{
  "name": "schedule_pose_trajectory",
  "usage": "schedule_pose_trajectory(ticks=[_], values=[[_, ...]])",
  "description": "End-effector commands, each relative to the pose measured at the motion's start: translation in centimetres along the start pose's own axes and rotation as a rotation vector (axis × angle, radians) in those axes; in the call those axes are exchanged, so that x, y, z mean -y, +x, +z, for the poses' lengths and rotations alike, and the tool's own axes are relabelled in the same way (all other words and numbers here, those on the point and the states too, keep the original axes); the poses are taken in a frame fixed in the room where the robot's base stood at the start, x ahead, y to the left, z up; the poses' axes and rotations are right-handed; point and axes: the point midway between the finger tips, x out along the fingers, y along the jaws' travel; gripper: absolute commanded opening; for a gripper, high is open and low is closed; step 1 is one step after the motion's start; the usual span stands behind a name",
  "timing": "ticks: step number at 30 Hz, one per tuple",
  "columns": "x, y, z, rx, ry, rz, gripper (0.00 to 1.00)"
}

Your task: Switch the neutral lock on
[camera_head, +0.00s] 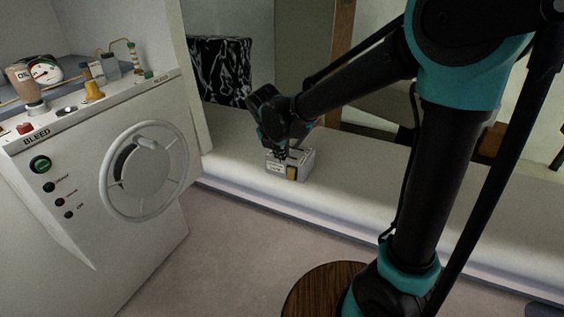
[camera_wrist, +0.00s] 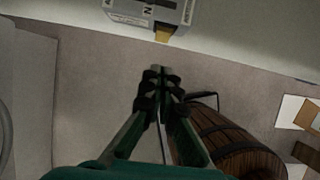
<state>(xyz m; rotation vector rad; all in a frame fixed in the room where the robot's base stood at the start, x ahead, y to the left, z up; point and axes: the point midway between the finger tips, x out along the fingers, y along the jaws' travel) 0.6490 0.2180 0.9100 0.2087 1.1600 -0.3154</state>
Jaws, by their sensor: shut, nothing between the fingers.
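A small grey box (camera_head: 305,160) with dark lettering sits on the white ledge. A yellow piece (camera_head: 291,173) shows on its near side; I take this to be the neutral lock, though its on or off state cannot be told. In the wrist view the box (camera_wrist: 125,8) is cut off by the top edge. It carries a letter N and a dark slot, and the yellow tab (camera_wrist: 163,32) sticks out below. My gripper (camera_head: 282,156) is at the box in the head view and hides part of it. In the wrist view my gripper (camera_wrist: 160,72) is shut and empty, its tips below the tab in the picture.
A white console (camera_head: 110,240) with a handwheel (camera_head: 106,186), gauge and several buttons stands at the left. A wooden barrel-like thing (camera_wrist: 232,140) is at the right of the wrist view. A black-and-white patterned panel (camera_head: 222,70) stands behind the ledge (camera_head: 360,185).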

Motion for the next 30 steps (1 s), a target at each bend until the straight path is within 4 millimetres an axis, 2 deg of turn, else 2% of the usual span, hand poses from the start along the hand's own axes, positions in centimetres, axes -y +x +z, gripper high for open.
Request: schedule_pose_trajectory(ticks=[11, 18, 26, 30], values=[[0.0, -0.2, 0.0, -0.002, 0.0, 0.0, 0.0], [-0.3, 0.7, -0.7, -0.093, 0.002, 0.001, 0.0], [-0.3, 0.7, -0.7, -0.094, 0.0, 0.001, 0.0], [-0.3, 1.5, -0.8, -0.094, 0.001, 0.001, 0.0]])
